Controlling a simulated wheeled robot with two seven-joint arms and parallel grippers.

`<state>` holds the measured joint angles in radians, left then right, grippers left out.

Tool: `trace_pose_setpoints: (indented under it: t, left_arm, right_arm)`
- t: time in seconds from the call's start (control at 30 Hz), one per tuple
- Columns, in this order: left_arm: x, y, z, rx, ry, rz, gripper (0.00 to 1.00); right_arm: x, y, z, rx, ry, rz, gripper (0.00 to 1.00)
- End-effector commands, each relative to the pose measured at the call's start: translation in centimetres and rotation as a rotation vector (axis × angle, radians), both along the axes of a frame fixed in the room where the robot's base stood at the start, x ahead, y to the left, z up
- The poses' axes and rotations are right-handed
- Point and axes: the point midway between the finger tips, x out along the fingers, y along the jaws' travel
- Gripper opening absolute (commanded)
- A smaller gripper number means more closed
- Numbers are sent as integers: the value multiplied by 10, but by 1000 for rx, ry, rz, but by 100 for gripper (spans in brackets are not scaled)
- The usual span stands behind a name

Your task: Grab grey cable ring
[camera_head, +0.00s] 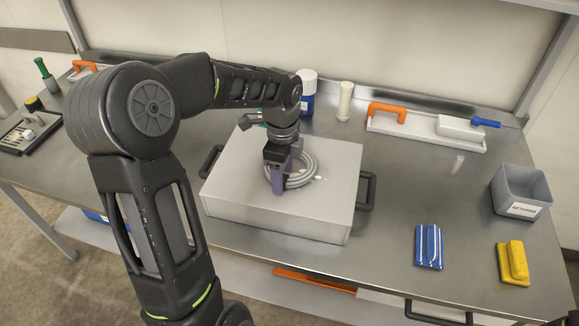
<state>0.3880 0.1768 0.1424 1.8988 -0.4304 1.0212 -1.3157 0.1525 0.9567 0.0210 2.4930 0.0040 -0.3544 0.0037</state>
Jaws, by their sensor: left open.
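The grey cable ring (306,178) is a coiled grey loop lying on top of a light grey box (235,185) with dark side handles. My left gripper (279,186) points down at the ring's left part, with a purplish finger in front of the coil. The gripper is open. It hides part of the ring, and I cannot tell whether the fingers touch the coil. My right gripper is not in view.
A white tray (405,128) with an orange handle stands at the back right. A grey returns bin (520,190), a blue block (429,246) and a yellow block (513,262) are on the right. A white cylinder (345,100) stands behind the box.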

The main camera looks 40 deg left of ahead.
Motion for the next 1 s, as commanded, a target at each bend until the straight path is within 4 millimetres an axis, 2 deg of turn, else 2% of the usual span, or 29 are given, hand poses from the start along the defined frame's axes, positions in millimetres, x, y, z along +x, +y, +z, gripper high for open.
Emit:
trace_pose_setpoints:
  t: [0.17, 0.87, 1.0]
  left_arm:
    - [0, 0, 0, 0, 0, 0, 58]
    - [0, 0, 0, 0, 1, 0, 1]
    - [0, 0, 0, 0, 1, 0, 0]
  right_arm:
    - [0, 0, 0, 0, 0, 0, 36]
    - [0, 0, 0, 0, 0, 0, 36]
    - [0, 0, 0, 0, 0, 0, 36]
